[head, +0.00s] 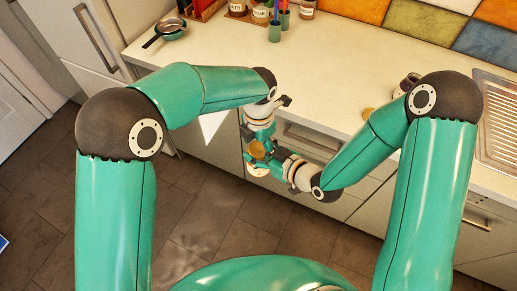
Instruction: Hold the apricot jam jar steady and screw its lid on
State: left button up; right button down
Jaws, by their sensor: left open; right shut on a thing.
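A small jar (257,170) is held out in front of the counter's front edge, among my two grippers, with a round golden-orange top (257,148). I cannot tell whether that top is a lid or the jam in an open mouth. My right gripper (267,157) comes from the right and is shut on the jar. My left gripper (254,141) points down from above, close to the jar's top, and is open. Its fingertips are too small to make out. A flat golden disc (369,113), perhaps a lid, lies on the counter (335,75) beside my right forearm.
A dark jar or mug (408,82) stands partly behind my right elbow. A pan (170,27) is at the back left. Labelled jars (260,13) and a green cup (274,31) stand along the back. A sink drainer (498,125) is at right. The middle counter is clear.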

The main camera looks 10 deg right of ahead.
pick_arm(q)
jog(key=c, duration=1)
jog(key=shift+a+m, duration=0.15)
jog(key=shift+m, duration=1.55)
jog(key=o, duration=1.3)
jog(key=shift+r, duration=0.1)
jog(key=shift+r, duration=2.2)
